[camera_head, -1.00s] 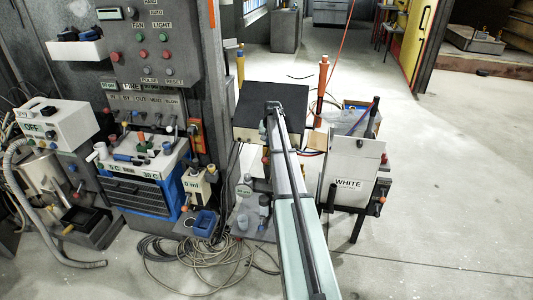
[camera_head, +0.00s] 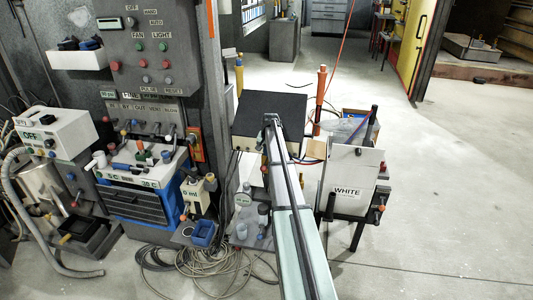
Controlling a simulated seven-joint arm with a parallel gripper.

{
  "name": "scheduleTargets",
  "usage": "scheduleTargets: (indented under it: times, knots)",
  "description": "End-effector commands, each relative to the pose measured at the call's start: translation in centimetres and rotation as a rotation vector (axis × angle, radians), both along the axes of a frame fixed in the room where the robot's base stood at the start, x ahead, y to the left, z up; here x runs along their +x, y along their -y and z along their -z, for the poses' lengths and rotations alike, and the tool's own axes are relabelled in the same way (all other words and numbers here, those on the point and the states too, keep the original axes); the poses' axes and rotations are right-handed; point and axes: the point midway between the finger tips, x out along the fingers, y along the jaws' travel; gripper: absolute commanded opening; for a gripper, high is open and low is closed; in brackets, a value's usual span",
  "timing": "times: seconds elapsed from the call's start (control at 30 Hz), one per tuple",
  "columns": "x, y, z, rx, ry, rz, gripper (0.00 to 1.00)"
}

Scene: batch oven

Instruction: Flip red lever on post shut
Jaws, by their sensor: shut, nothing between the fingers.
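An upright orange-red post (camera_head: 321,92) stands behind the black-topped box, right of my arm. An orange fitting (camera_head: 194,145) is fixed on the grey column at the left. At this size I cannot tell which of these carries the red lever, or how the lever stands. My long pale arm rises from the bottom edge and ends in front of the black-topped box (camera_head: 268,112). I cannot make out my gripper; the arm may hide it.
A white canister marked WHITE (camera_head: 346,196) stands on dark legs close right of my arm. At the left are the grey control panel (camera_head: 152,62) and a blue drawer unit (camera_head: 145,205). Loose cables (camera_head: 205,268) lie on the floor. The floor at right is clear.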

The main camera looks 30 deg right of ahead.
Motion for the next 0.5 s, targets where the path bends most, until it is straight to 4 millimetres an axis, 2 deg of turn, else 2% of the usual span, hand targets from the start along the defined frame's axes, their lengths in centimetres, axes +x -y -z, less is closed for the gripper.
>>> scheduleTargets:
  times: [0.3,0.5]
  knots:
    - [1.6,0.5,4.9,0.001,-0.001,0.0,0.0]
    - [2.2,0.7,6.7,0.0,0.0,0.0,0.0]
